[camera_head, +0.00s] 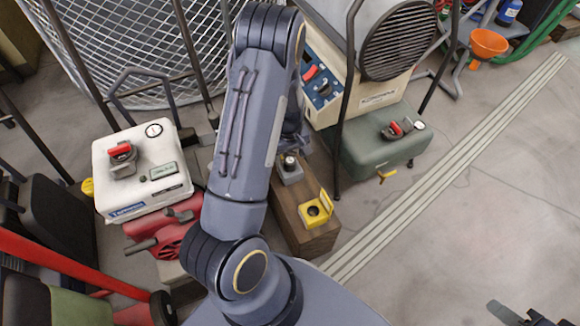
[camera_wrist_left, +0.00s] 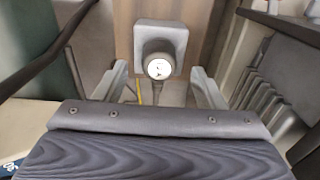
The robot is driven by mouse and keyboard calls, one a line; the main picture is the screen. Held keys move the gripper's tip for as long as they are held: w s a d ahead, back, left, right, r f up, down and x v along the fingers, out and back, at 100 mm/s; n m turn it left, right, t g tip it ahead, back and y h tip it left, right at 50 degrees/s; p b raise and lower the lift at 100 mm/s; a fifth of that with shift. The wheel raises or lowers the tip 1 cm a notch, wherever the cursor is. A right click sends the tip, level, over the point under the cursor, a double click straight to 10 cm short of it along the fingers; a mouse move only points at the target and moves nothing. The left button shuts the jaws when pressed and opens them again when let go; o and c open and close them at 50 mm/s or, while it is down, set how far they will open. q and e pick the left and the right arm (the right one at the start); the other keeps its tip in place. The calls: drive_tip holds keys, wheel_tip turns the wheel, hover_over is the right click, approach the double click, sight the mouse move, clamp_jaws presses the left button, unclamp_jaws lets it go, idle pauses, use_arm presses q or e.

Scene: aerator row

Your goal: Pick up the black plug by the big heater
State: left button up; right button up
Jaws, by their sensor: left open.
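A dark round plug (camera_wrist_left: 160,66) with a pale printed end face sits in a square grey socket box (camera_wrist_left: 157,34) in the left wrist view. In the head view the plug (camera_head: 289,160) and grey box (camera_head: 291,175) are on a wooden beam beside the big heater (camera_head: 345,65). My left gripper (camera_wrist_left: 158,72) is open, with one finger on each side of the plug; contact cannot be told. In the head view my left arm largely hides this gripper. Part of my right gripper (camera_head: 528,315) shows at the bottom right edge; its jaw state is unclear.
A yellow socket with an open lid (camera_head: 316,210) is on the wooden beam (camera_head: 310,238). A green tank (camera_head: 375,148) stands right of it. A white unit (camera_head: 140,185) and a red machine (camera_head: 170,235) stand left of my arm. Floor at the right (camera_head: 480,210) is clear.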

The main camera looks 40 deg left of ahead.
sight(290, 160)
use_arm(q)
wheel_tip(290, 160, down, 4)
drive_tip(key=shift+r+b, duration=0.2)
drive_tip(key=shift+b, duration=0.4)
drive_tip(key=shift+r, duration=0.1)
drive_tip(key=c, duration=1.1)
wheel_tip(290, 160, up, 10)
drive_tip(key=p, duration=0.4)
drive_tip(key=shift+f, duration=0.5)
drive_tip(key=shift+d, duration=0.15)
